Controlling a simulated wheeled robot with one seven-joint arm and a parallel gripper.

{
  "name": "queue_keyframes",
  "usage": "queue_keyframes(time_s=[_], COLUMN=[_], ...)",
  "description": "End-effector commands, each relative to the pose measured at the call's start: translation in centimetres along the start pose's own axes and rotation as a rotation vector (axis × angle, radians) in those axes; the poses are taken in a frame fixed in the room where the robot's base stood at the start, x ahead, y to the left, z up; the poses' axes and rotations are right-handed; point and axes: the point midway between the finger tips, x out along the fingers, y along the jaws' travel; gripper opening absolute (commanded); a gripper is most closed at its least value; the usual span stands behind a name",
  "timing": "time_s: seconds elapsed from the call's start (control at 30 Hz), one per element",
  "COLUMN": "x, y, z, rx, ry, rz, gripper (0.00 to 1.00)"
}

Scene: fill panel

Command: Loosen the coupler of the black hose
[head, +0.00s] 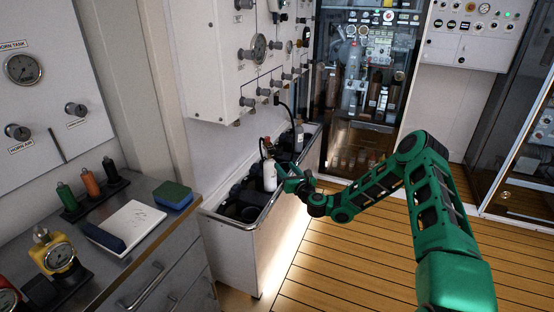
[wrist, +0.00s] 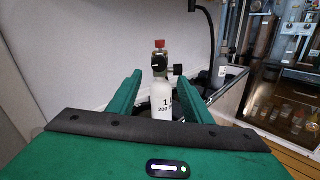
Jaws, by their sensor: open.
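A black hose (head: 286,107) hangs from the wall panel and runs down to a grey bottle (head: 298,136) at the far end of the trough. The hose also shows in the wrist view (wrist: 209,32), right of my gripper. Its coupler is too small to make out. A white bottle (head: 270,175) with a red-topped valve (wrist: 161,57) stands nearer in the trough. My gripper (head: 285,177) is open beside this bottle. In the wrist view the white bottle (wrist: 162,104) shows between the two green fingers, with gaps on both sides; I cannot tell how far ahead it is.
The trough (head: 222,215) has dark empty-looking holders at its near end. The gauge panel (head: 215,60) overhangs it at the back. The wooden floor is clear to the right.

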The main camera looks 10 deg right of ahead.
Motion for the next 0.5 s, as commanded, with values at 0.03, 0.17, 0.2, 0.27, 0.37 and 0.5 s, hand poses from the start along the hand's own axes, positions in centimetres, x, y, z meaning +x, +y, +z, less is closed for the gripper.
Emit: queue_keyframes(time_s=[0.03, 0.17, 0.2, 0.27, 0.37, 0.5], x=[0.5, 2.4, 3.1, 4.2, 6.0, 8.1], y=[0.1, 0.1, 0.1, 0.2, 0.1, 0.1], z=[0.1, 0.1, 0.1, 0.1, 0.1, 0.0], rx=[0.0, -0.003, -0.004, -0.004, -0.005, -0.005], ry=[-0.002, -0.003, -0.003, -0.003, -0.002, 0.0], rz=[0.001, 0.001, 0.002, 0.003, 0.002, 0.002], gripper=[0.45, 0.45, 0.45, 0.45, 0.45, 0.45])
